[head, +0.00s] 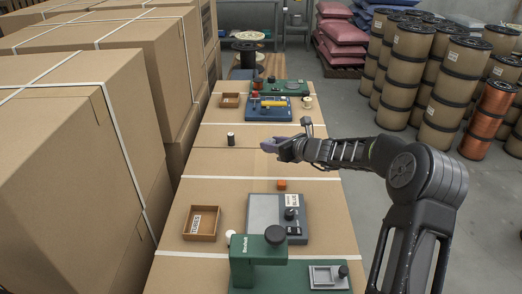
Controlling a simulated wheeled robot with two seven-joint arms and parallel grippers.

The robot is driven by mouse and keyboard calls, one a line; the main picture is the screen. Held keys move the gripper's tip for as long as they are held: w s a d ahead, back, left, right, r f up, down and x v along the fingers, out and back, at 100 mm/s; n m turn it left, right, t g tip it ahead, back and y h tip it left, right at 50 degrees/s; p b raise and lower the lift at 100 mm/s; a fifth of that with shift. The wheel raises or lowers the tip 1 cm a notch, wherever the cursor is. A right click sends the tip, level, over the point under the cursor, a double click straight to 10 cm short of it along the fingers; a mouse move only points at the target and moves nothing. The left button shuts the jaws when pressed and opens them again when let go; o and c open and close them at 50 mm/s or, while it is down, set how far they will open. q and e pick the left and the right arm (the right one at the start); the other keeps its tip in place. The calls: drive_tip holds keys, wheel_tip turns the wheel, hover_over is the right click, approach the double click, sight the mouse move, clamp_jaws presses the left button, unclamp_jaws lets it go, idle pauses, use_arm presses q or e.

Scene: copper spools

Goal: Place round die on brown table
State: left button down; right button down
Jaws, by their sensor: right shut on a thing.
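My right gripper (276,147) reaches in from the right over the middle of the long brown table (235,162). It is shut on a small tan piece (267,145) at its fingertips, which looks like the round die. The fingers hide part of it, and its exact shape is too small to make out. I cannot tell whether it touches the table. My left gripper is not in view.
A small dark spool (231,139) stands left of the gripper. Large cartons (65,140) flank the left. Blue and green devices stand farther back.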

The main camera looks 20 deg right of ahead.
drive_tip(key=b, duration=0.1)
hover_over(272, 174)
wheel_tip(272, 174, down, 6)
drive_tip(key=shift+r, duration=0.1)
drive_tip(key=shift+f, duration=0.2)
drive_tip(key=shift+w+f, duration=0.1)
drive_tip(key=shift+f, duration=1.8)
drive_tip(key=shift+f+b, duration=0.2)
drive_tip(key=shift+b, duration=0.1)
drive_tip(key=c, duration=0.9)
unclamp_jaws()
drive_tip(key=shift+c, duration=0.2)
